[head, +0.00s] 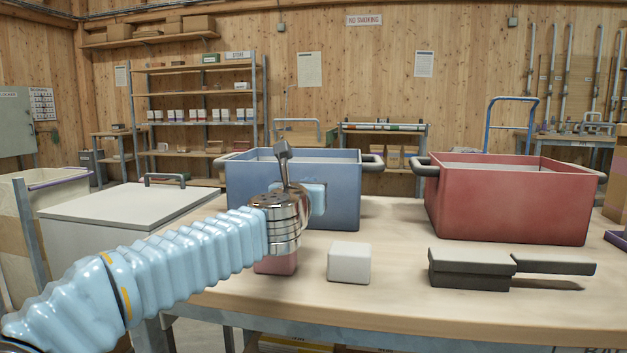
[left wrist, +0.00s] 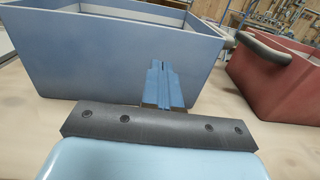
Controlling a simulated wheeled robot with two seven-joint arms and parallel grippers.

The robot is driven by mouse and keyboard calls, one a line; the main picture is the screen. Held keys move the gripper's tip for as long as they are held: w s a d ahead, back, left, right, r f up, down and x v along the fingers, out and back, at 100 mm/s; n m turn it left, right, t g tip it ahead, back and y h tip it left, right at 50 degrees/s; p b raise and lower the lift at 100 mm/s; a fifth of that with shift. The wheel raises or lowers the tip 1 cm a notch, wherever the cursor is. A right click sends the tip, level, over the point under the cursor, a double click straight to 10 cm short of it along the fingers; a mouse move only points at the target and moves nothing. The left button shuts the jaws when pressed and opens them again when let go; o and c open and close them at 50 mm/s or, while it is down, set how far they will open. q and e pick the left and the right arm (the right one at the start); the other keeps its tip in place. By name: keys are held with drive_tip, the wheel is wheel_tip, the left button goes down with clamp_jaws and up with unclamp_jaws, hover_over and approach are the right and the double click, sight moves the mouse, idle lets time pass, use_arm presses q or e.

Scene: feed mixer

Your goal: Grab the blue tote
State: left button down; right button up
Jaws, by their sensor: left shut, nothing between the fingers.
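The blue tote (head: 343,200) stands upright on the wooden table, with dark handles at its left and right ends. It also fills much of the left wrist view (left wrist: 90,60), where its near wall and rim show. My right gripper is in neither view.
A red tote (head: 510,205) stands to the right, with a gap between the totes. A white block (head: 349,264), a pink block (head: 275,265) partly behind my arm, and a dark handled tool (head: 468,270) lie in front. A pale box (head: 110,205) is at left.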

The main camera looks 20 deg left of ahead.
use_arm(q)
drive_tip(key=shift+p+x, duration=0.3)
drive_tip(key=shift+x, duration=2.2)
drive_tip(key=p+x, duration=0.5)
drive_tip(key=x, duration=1)
drive_tip(key=shift+s+d, duration=0.1)
